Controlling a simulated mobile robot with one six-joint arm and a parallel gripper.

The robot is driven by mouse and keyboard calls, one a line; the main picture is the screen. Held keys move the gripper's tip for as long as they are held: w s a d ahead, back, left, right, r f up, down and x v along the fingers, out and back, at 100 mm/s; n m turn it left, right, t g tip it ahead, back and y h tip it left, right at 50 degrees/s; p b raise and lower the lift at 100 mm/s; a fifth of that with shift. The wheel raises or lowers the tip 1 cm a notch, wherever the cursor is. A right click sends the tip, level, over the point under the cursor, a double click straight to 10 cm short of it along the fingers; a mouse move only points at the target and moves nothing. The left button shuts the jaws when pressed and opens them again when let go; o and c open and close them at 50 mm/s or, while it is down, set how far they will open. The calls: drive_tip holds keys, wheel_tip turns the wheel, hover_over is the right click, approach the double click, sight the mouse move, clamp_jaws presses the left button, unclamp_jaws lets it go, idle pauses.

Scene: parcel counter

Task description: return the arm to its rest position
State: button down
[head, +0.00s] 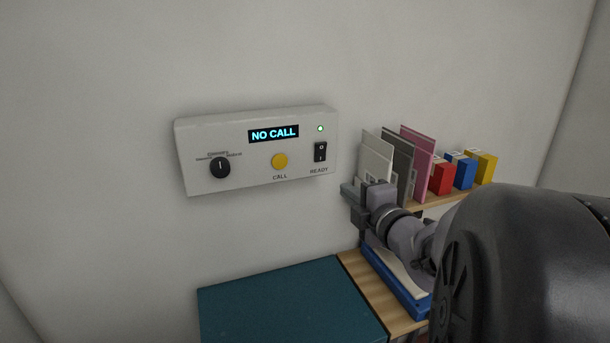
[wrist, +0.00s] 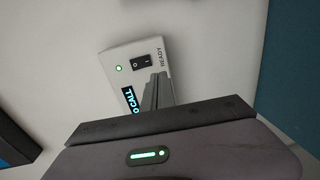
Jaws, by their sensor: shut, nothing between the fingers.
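My arm reaches in from the lower right of the head view. My gripper (head: 349,190) is in front of the wall, to the right of and a little below the control panel (head: 230,145). It looks apart from the panel. In the wrist view the fingers of my gripper (wrist: 158,82) are together with nothing between them, and they cover part of the panel (wrist: 118,56). The panel has a dial (head: 220,167), a yellow call button (head: 279,161), a black rocker switch (head: 320,152) and a lit green light (head: 320,128). Its display (head: 273,133) reads "NO CALL".
Upright folders (head: 416,150) and red, blue and yellow boxes (head: 464,172) stand on a shelf close behind my arm. A blue tray (head: 392,285) with pale contents lies below the arm. A flat teal surface (head: 285,305) is at the bottom. The wall left of the panel is clear.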

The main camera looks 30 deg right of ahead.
drive_tip(key=shift+s+a+f, duration=0.15)
drive_tip(key=shift+s+a, duration=0.05)
drive_tip(key=shift+s, duration=0.4)
drive_tip(key=shift+s, duration=0.1)
drive_tip(key=s+a+f+m+g+y, duration=0.2)
drive_tip(key=s+a+m, duration=0.3)
drive_tip(key=a, duration=0.5)
drive_tip(key=s+a+f+m+g+y, duration=0.2)
drive_tip(key=s+a+f+m+g, duration=0.2)
drive_tip(key=a+m, duration=0.4)
drive_tip(key=s+a+f+m+g+y, duration=0.1)
drive_tip(key=s+a+f+m+g, duration=0.2)
drive_tip(key=a, duration=1)
drive_tip(key=s+m+g, duration=0.1)
drive_tip(key=s+m, duration=0.2)
drive_tip(key=s, duration=0.1)
drive_tip(key=shift+s+a+f+m+y, duration=0.2)
drive_tip(key=shift+s+a+m+y, duration=0.1)
drive_tip(key=shift+m+y, duration=0.1)
